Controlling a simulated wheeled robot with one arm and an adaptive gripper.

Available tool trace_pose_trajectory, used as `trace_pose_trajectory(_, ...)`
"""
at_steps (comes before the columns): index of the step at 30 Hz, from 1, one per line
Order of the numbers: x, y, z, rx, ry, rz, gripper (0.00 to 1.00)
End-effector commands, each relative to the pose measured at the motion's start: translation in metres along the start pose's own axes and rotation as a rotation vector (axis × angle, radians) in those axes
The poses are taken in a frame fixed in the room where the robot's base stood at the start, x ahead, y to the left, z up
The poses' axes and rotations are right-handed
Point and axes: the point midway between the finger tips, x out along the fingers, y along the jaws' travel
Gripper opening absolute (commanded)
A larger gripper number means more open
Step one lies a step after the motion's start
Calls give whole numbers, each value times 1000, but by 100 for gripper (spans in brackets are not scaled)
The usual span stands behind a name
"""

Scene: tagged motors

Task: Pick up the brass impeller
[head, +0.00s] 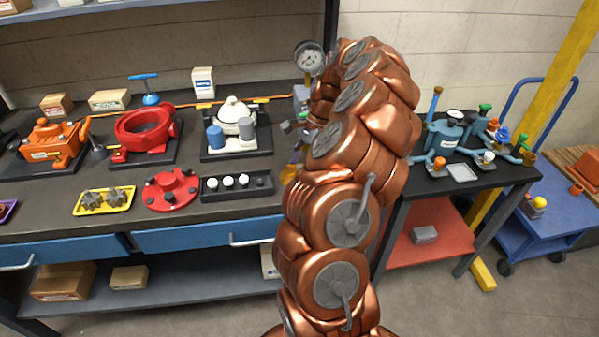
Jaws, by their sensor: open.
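Two dull grey-brown, toothed wheels, which look like impellers (103,198), lie in a small yellow tray (82,211) at the front left of the bench. I cannot tell whether either is brass; no clearly brass-coloured impeller shows. My copper arm rises through the middle of the head view and bends down behind itself. My gripper (291,127) is mostly hidden behind the arm; only small grey parts show at its left edge, over the back of the bench. It is open and well to the right of the yellow tray.
A red flange (171,190) and a black tray with white balls (236,196) stand right of the yellow tray. Orange (50,143), red (145,130) and white (233,115) motors stand behind. A gauge (308,57) rises near my arm. A side table (462,186) stands right.

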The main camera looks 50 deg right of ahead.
Motion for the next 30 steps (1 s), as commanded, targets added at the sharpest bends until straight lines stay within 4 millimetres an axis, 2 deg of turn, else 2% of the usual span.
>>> trace_pose_trajectory(8, 5, 1, 0, 0, -1, 1, 57)
trace_pose_trajectory(25, 5, 0, 1, 0, -1, 1, 0)
trace_pose_trajectory(30, 5, 0, 1, 0, -1, 1, 0)
